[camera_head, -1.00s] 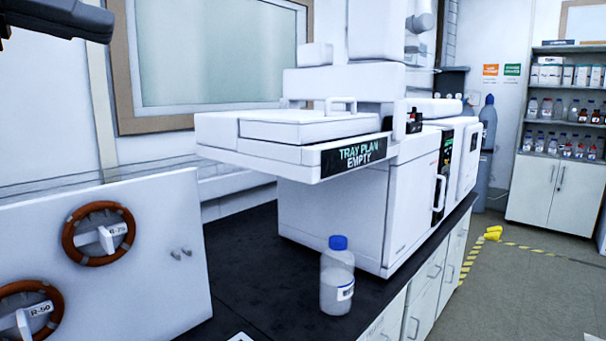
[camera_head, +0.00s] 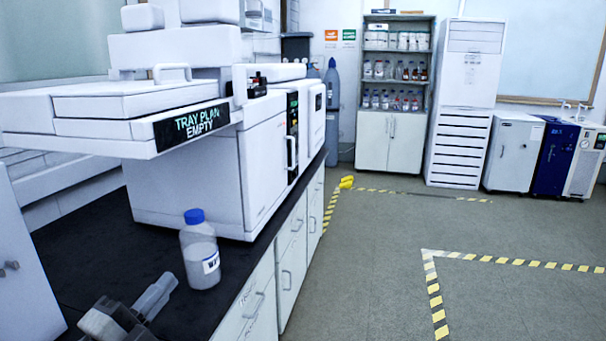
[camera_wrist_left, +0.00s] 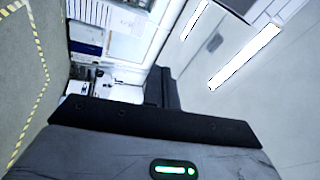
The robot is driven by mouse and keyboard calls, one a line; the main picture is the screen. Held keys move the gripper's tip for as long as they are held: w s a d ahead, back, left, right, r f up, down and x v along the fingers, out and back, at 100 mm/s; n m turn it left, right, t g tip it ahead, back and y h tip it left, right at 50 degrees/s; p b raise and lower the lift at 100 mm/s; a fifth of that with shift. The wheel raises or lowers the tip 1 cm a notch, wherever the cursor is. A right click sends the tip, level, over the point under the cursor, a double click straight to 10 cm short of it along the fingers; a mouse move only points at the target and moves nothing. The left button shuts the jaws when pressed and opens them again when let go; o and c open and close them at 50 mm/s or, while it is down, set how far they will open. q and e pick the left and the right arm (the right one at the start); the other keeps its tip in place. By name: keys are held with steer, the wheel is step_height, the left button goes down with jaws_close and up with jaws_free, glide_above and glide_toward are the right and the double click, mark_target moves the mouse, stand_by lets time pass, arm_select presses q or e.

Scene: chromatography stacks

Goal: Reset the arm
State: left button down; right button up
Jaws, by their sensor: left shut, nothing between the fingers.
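My left gripper (camera_head: 158,291) shows at the bottom left of the head view, with grey fingers. It is shut and empty. It is in front of the bench instrument and, in the picture, just left of a clear bottle with a blue cap (camera_head: 199,252). The bottle stands upright on the black bench top; I cannot tell the exact gap between it and the gripper. In the left wrist view, a dark surface with a green light (camera_wrist_left: 174,170) fills the bottom, and no fingers show. My right gripper is not in view.
A white instrument (camera_head: 190,190) with a jutting tray marked "TRAY PLAN EMPTY" (camera_head: 193,124) stands on the black bench (camera_head: 95,255). A white panel (camera_head: 22,275) is at the left edge. The floor (camera_head: 370,270) on the right is open, with yellow-black tape.

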arm_select(q)
steer(key=s+d+f+n+g+y, duration=0.1)
steer(key=s+d+f+n+g, duration=0.1)
steer(key=s+f+n, duration=0.4)
steer(key=s+d+f+n+g+y, duration=0.2)
steer(key=s+f+n, duration=0.4)
steer(key=f, duration=0.6)
steer(key=s+d+f+n+g+y, duration=0.2)
steer(key=s+f+n+g, duration=0.3)
steer(key=f, duration=0.5)
steer(key=shift+s+d+n, duration=0.4)
steer(key=shift+s+d, duration=0.1)
steer(key=shift+d, duration=0.3)
